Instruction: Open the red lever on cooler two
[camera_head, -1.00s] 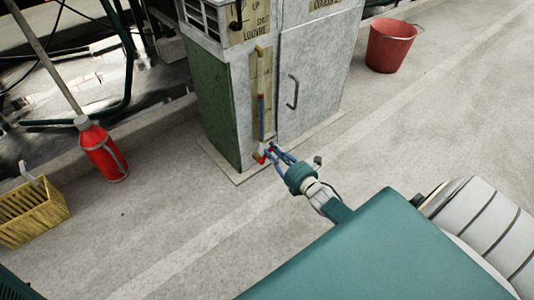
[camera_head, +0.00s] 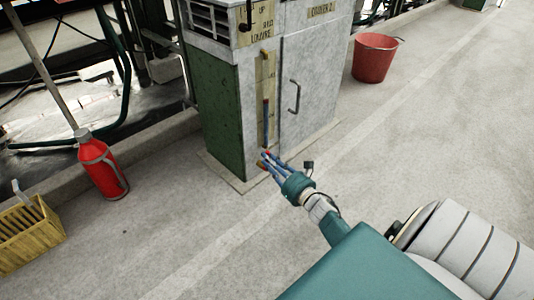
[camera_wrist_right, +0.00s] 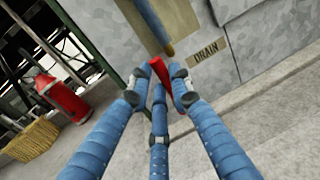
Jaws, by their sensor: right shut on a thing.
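The cooler cabinet (camera_head: 308,85) is grey with a green side and stands upright at the centre of the head view. My right gripper (camera_head: 268,157) is at the cabinet's lower front. Its blue fingers are shut around the red lever, and only part of the lever shows between them. My left gripper is not in view.
A red bucket (camera_head: 374,60) stands behind right. A red flask (camera_head: 101,165) and a yellow crate (camera_head: 32,238) stand at left. The floor at right is clear.

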